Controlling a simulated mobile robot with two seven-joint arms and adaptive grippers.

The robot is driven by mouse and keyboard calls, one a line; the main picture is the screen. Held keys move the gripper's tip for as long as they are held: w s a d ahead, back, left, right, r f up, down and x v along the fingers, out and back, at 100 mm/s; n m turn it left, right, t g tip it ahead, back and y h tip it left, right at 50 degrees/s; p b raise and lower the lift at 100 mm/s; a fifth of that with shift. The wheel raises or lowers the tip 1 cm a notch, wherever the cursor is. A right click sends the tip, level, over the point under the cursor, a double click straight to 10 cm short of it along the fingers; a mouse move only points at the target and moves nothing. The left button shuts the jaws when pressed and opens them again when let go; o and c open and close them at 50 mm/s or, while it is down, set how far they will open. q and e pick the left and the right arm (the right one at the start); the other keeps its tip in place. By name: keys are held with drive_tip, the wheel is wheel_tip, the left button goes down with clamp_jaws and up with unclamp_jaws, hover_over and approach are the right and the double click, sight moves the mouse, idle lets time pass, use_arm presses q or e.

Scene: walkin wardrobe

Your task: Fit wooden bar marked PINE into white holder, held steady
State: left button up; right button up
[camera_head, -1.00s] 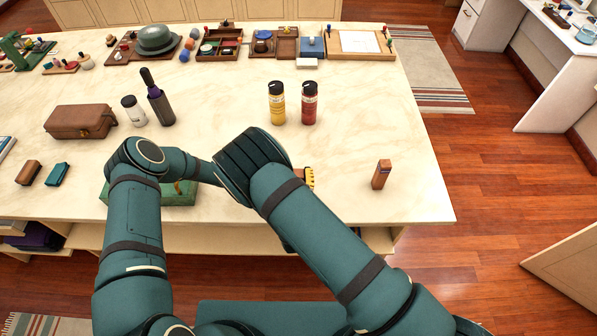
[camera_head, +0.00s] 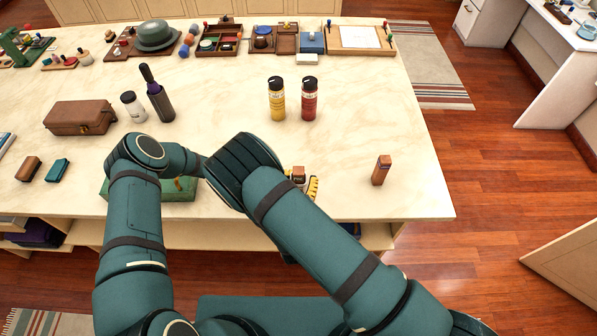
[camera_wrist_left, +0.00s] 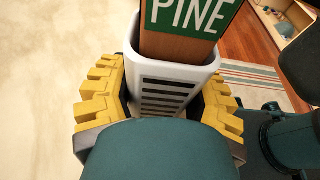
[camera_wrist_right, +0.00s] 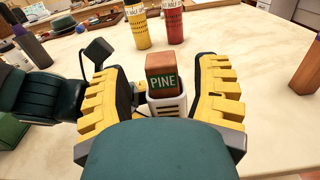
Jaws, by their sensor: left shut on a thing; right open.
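The wooden bar marked PINE (camera_wrist_right: 162,72) stands upright with its lower part inside the white holder (camera_wrist_right: 167,104). Its green label shows above the rim. The left wrist view also shows the bar (camera_wrist_left: 180,46) in the slotted white holder (camera_wrist_left: 165,90). My left gripper (camera_wrist_left: 165,100) is shut on the holder, one yellow finger on each side. My right gripper (camera_wrist_right: 160,98) is open, its fingers apart on both sides of the bar and holder. In the head view, the bar's top (camera_head: 299,173) shows beside yellow fingers; my arms hide most of the holder.
Another wooden block (camera_head: 382,170) stands to the right on the table. A yellow bottle (camera_head: 277,99) and a red bottle (camera_head: 309,99) stand behind. A brown case (camera_head: 80,117) and a green box (camera_head: 178,189) are at left. The table's front right is mostly clear.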

drive_tip(key=s, duration=0.8)
drive_tip(key=shift+s, duration=0.25)
use_arm(q)
drive_tip(key=o, duration=1.3)
drive_tip(key=shift+a, duration=0.1)
